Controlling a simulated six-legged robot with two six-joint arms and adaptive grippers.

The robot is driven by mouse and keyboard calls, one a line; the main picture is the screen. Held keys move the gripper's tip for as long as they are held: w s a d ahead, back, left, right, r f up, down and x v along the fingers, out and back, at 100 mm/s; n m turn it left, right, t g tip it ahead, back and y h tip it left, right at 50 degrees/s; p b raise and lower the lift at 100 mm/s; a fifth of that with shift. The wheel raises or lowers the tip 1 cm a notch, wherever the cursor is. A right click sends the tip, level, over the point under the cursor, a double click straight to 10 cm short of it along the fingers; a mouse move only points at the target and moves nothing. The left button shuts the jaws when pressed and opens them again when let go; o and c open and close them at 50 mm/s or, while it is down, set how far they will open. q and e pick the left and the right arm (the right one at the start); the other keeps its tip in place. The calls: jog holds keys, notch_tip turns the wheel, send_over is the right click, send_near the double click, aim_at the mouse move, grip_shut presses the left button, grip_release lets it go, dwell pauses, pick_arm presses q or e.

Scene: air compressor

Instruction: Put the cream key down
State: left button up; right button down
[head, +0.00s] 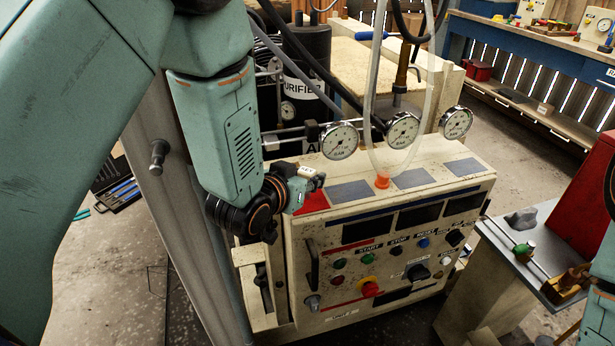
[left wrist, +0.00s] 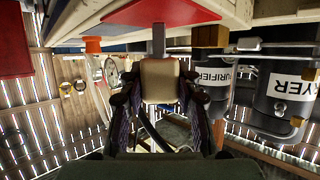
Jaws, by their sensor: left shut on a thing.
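My left gripper (head: 312,184) is over the front left corner of the control box's top, close above a red square (head: 311,203). It is shut on the cream key (head: 306,171), of which only a small cream part shows in the head view. In the left wrist view the key's cream block (left wrist: 160,80) sits between the two dark fingers (left wrist: 160,95). Its grey shaft (left wrist: 158,38) points toward the box top, where the red square (left wrist: 150,12) shows. I cannot tell whether the shaft touches it. My right gripper is not in view.
The cream control box (head: 345,270) carries buttons, a red knob (head: 371,288) and dark displays. Grey-blue squares (head: 411,178) on the box top are bare. A black purifier tank (head: 307,55) stands behind.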

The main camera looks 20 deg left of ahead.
pick_arm(q)
jog(key=shift+f, duration=0.15)
jog(key=o, duration=0.9)
jog(key=shift+w+a+f, duration=0.1)
jog(key=shift+w, duration=0.05)
jog(key=shift+o, duration=1.2)
